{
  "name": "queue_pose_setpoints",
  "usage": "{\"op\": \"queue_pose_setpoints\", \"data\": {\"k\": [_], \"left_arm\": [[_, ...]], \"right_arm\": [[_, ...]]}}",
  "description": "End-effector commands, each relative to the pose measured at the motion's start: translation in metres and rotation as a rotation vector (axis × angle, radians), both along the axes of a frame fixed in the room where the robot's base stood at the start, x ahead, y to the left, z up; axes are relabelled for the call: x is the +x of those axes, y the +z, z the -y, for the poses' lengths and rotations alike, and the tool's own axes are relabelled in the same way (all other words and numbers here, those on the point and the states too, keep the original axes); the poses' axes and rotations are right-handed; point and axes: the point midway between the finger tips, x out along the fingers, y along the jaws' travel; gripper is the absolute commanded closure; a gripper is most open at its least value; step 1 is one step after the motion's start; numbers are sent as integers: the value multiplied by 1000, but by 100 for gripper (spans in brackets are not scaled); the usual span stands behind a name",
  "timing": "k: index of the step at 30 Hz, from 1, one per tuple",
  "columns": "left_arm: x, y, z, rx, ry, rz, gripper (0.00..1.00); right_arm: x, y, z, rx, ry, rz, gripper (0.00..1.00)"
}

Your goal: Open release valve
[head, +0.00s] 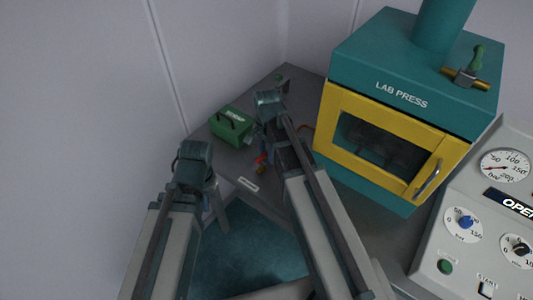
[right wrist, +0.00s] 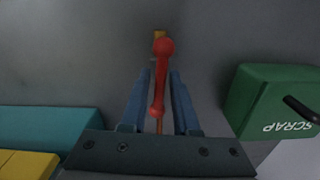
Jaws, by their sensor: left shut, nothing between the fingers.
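A red lever (right wrist: 160,80) with rounded ends runs between the two blue fingers of my right gripper (right wrist: 160,75) in the right wrist view. A brass-coloured part (right wrist: 159,34) shows just beyond its far end. The fingers stand apart, with a gap visible on each side of the lever. In the head view the red lever (head: 262,159) is small and partly hidden by my right arm, beside the lab press. My left gripper (head: 207,202) is shut and empty, left of the lever and apart from it; its fingers are mostly hidden.
A green SCRAP box (head: 232,125) stands close to the lever and also shows in the right wrist view (right wrist: 270,98). The teal and yellow lab press (head: 395,110) carries a brass valve with a green handle (head: 477,58). A gauge panel (head: 485,225) stands at right.

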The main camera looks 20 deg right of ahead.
Motion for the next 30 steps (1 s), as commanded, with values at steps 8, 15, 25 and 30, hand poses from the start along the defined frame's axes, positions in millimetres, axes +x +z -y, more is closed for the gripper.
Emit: {"op": "queue_pose_setpoints", "data": {"k": [8, 15, 25, 30], "left_arm": [[0, 0, 0, 0, 0, 0, 100], [0, 0, 0, 0, 0, 0, 100], [0, 0, 0, 0, 0, 0, 100], [0, 0, 0, 0, 0, 0, 100]], "right_arm": [[0, 0, 0, 0, 0, 0, 100], [0, 0, 0, 0, 23, 0, 100], [0, 0, 0, 0, 102, 0, 100], [0, 0, 0, 0, 102, 0, 65]]}}
